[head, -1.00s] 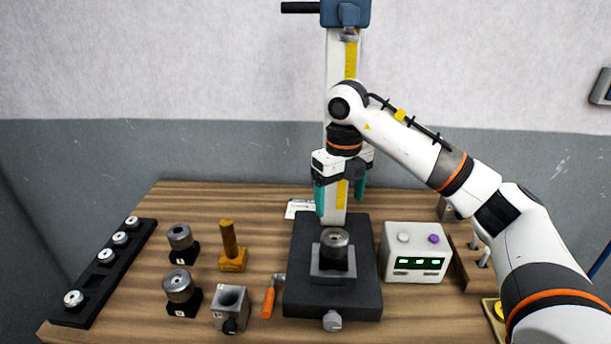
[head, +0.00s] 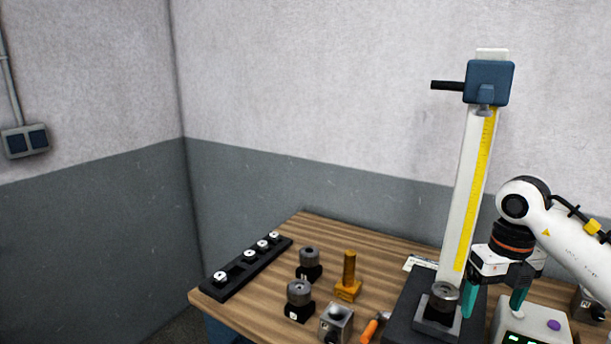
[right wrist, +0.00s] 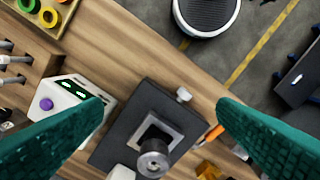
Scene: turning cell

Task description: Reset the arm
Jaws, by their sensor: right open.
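My right gripper (head: 493,300) is open and empty, with teal fingers pointing down. In the head view it hangs at the right, beside the upright column (head: 470,190) with the yellow scale and above the black base (head: 402,318). In the right wrist view the two fingers are spread wide (right wrist: 160,130), and the black base with a round metal piece (right wrist: 153,160) in its holder shows between them, apart from the fingers. The metal piece also shows in the head view (head: 444,297). My left gripper is in neither view now.
A white control box (head: 535,325) stands right of the base. Left of it are an orange-handled tool (head: 371,328), a grey block (head: 336,322), a brass piece (head: 348,280), two dark cylinders on stands (head: 299,298) and a black rack (head: 247,265). A blue head (head: 489,82) tops the column.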

